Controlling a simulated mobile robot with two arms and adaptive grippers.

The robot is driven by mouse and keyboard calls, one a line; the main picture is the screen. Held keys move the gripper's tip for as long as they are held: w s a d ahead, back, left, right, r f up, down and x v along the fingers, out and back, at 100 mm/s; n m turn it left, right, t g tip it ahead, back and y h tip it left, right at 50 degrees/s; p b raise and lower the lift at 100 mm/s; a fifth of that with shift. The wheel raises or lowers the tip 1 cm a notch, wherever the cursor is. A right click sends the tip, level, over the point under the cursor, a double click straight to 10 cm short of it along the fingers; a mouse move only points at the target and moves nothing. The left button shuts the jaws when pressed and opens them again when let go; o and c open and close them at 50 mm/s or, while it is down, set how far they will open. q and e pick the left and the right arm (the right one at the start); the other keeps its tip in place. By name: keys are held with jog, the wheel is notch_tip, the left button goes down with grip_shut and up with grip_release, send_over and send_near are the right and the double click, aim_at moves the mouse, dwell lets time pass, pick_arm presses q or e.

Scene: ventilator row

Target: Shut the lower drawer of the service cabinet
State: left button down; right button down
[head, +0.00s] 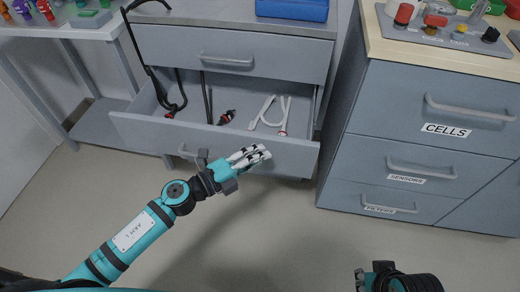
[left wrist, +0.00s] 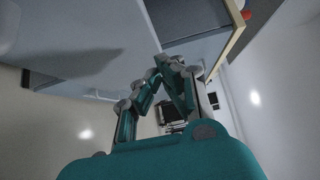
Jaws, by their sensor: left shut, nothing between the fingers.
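The service cabinet's lower drawer (head: 288,155) is pulled out in the head view, and its inside shows. It holds dark hoses (head: 208,98), a pale forked tube (head: 270,112) and a small dark and red part (head: 227,117). Its handle (head: 189,152) is partly behind my left gripper (head: 262,154). The gripper is shut and empty, with its fingers in front of the drawer's front panel. I cannot tell whether they touch it. The left wrist view shows the gripper's fingers (left wrist: 166,68) close up. My right gripper's fingers are not visible; only dark and teal arm parts show at the bottom.
The upper drawer (head: 235,52) above is shut. To the right stands a grey cabinet with shut drawers labelled CELLS (head: 446,130), SENSORS and FILTERS. A workbench (head: 62,32) with a low shelf (head: 100,128) stands at left. The floor (head: 270,235) in front is clear.

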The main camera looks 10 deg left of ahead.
pick_arm(q)
jog(key=shift+w, duration=0.85)
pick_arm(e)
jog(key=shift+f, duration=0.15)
pick_arm(q)
jog(key=shift+w, duration=0.1)
